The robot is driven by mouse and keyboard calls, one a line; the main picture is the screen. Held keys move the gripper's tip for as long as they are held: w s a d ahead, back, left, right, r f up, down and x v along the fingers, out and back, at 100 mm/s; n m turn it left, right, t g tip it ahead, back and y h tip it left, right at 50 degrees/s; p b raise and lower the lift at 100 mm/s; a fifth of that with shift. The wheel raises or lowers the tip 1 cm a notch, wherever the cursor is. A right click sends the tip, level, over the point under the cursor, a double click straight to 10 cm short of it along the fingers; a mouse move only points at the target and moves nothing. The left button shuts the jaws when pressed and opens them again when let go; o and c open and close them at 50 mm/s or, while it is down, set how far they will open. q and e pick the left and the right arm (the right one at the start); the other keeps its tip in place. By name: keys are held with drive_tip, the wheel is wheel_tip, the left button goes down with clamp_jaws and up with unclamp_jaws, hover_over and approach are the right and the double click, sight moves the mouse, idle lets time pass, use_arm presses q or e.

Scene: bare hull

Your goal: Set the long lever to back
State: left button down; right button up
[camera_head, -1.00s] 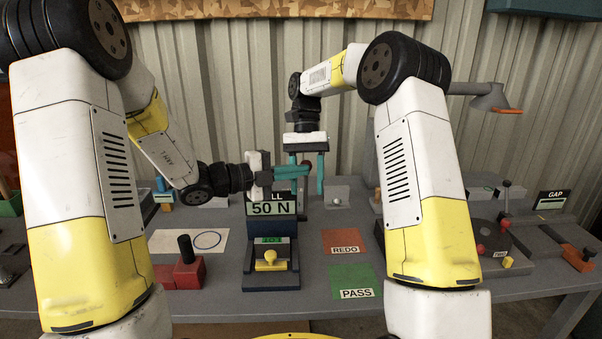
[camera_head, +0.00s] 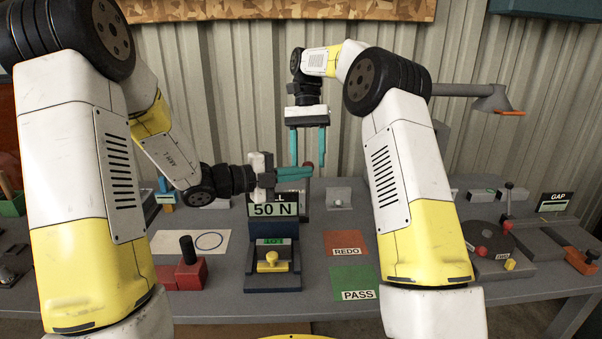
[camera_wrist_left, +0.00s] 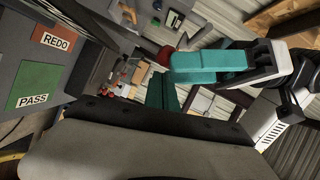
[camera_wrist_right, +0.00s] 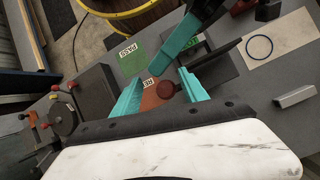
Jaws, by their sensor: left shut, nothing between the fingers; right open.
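A 50 N sign (camera_head: 275,209) stands in front, above a blue fixture with a yellow knob (camera_head: 270,260). REDO (camera_head: 346,243) and PASS (camera_head: 354,283) mats lie right of it. A red block (camera_head: 188,274) is left. The GAP station (camera_head: 555,201) is far right.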

drive_tip(key=shift+d+r, duration=0.1)
drive_tip(key=shift+r, duration=0.45)
drive_tip(key=s+d+r+n+t+y, duration=0.1)
drive_tip(key=s+d+r+t, duration=0.15)
drive_tip(key=s, duration=0.35)
drive_tip(key=s+d+r+n+t, duration=0.1)
drive_tip(key=s+d+r+t, duration=0.15)
drive_tip(key=s+r, duration=0.2)
use_arm(q)
drive_tip(key=shift+w+r, duration=0.2)
drive_tip(key=shift+w, duration=0.95)
drive_tip(key=shift+w+r, duration=0.2)
drive_tip(key=shift+w, duration=0.95)
use_arm(e)
drive_tip(key=s+d+f+n+t, duration=0.1)
drive_tip(key=s+d+f+t, duration=0.1)
drive_tip(key=s, duration=0.6)
drive_tip(key=s+d+f+t+y, duration=0.1)
drive_tip(key=s+f+t, duration=0.3)
drive_tip(key=s, duration=0.4)
drive_tip(key=shift+d+n+t, duration=0.4)
drive_tip(key=shift+f, duration=0.1)
use_arm(q)
drive_tip(key=shift+a, duration=0.15)
